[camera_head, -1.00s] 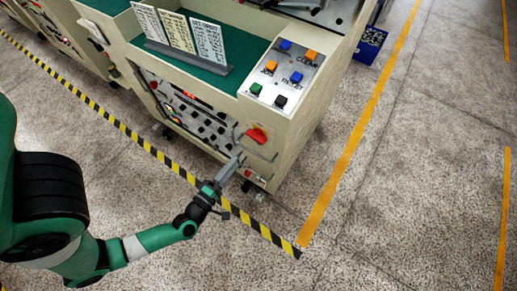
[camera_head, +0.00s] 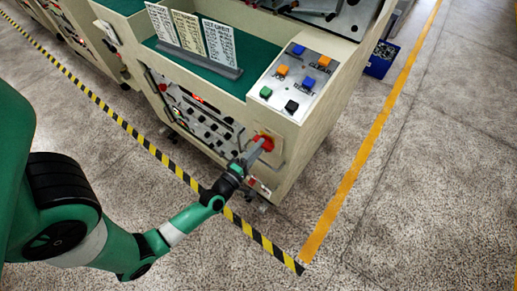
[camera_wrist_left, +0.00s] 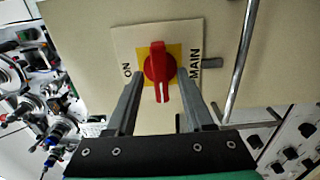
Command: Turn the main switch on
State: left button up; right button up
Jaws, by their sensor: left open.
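The main switch is a red rotary knob (camera_wrist_left: 159,68) on a yellow square and a white plate marked ON and MAIN. In the head view the red knob (camera_head: 266,142) is on the front of the cream machine, near its right corner, partly hidden by my left gripper. My left gripper (camera_head: 256,149) is at the knob. In the left wrist view the left gripper (camera_wrist_left: 159,82) is open, with one finger on each side of the knob's handle; I cannot tell whether they touch it. My right gripper is not in view.
A metal rail (camera_wrist_left: 240,62) runs beside the switch plate in the wrist view. A button panel (camera_head: 296,80) with coloured buttons is on top of the machine. Several sign cards (camera_head: 186,30) stand behind it.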

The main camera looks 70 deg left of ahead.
pick_arm(q)
jog(key=shift+w, duration=0.1)
grip_shut()
jog(key=shift+m, duration=0.4)
jog(key=m+p, duration=0.6)
jog(key=m, duration=1.1)
dwell(0.4)
dwell(0.3)
